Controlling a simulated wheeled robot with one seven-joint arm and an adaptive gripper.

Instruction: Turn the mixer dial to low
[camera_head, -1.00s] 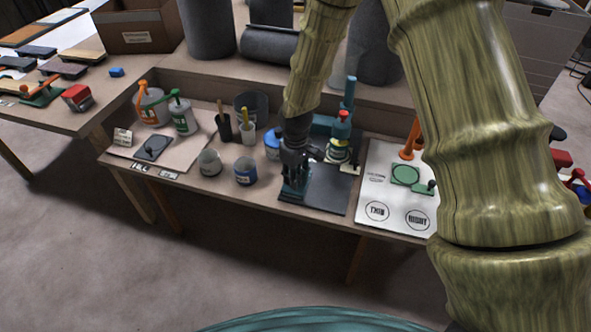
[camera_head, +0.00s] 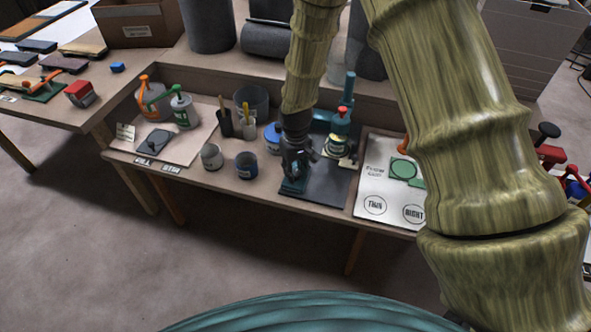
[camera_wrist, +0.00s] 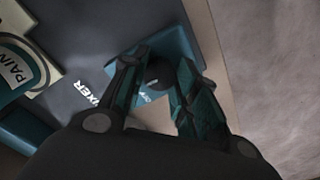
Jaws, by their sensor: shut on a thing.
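The mixer has a teal upright column (camera_head: 347,90) and a dark base plate (camera_head: 325,185) on the bench. The wrist view shows the word MIXER on its plate (camera_wrist: 88,88) and a teal dial block (camera_wrist: 178,48) at the plate's edge. My gripper (camera_head: 293,183) is low over the plate's left end. In the wrist view my gripper (camera_wrist: 160,80) has its fingers around the dark dial knob (camera_wrist: 159,71), shut on it. Small white letters show beside the knob, partly covered; I cannot read the dial's setting. The head view hides the knob behind my gripper.
A paint can (camera_wrist: 15,68) stands on the mixer, left in the wrist view. A white board (camera_head: 375,180) with circles lies to the right. Floor (camera_head: 230,255) is clear in front.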

